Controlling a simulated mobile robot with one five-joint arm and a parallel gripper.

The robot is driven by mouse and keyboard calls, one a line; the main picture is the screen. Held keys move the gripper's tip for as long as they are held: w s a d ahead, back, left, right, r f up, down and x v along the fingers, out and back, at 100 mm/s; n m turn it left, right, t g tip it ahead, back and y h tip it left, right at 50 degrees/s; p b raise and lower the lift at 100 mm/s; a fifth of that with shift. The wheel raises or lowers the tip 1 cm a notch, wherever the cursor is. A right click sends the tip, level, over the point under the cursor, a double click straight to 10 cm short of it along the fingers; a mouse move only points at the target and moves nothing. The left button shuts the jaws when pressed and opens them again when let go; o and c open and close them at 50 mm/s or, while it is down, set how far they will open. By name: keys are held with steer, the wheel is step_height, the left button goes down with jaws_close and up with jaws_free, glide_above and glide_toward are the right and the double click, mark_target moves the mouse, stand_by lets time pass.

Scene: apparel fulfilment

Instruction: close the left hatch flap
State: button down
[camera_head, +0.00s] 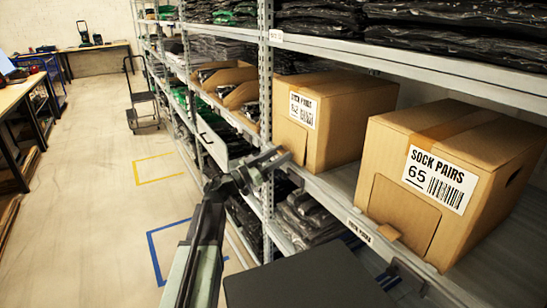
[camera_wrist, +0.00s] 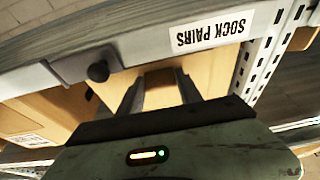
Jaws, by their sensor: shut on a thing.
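Two cardboard boxes stand side by side on the shelf. The left box (camera_head: 345,115) has a label reading 62, and the right box (camera_head: 465,150) reads 65. Cardboard lies behind the tab. The flap's angle cannot be told. The right box's flap (camera_head: 402,215) lies about flush, with a small tab sticking out.
The shelf edge (camera_head: 335,203) runs in front of the boxes, with a SOCK PAIRS strip (camera_wrist: 212,34) in the wrist view. A perforated upright (camera_head: 266,95) stands close left of the gripper. The aisle floor (camera_head: 110,200) is open.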

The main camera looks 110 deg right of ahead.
steer(key=shift+s+d+f, duration=0.15)
steer(key=shift+s+f, duration=0.1)
steer(key=shift+s, duration=0.35)
steer(key=c, duration=0.8)
jaws_free()
steer(key=shift+s, duration=0.1)
steer(key=b+v, duration=0.2)
steer(key=v, duration=0.6)
steer(key=shift+s, duration=0.1)
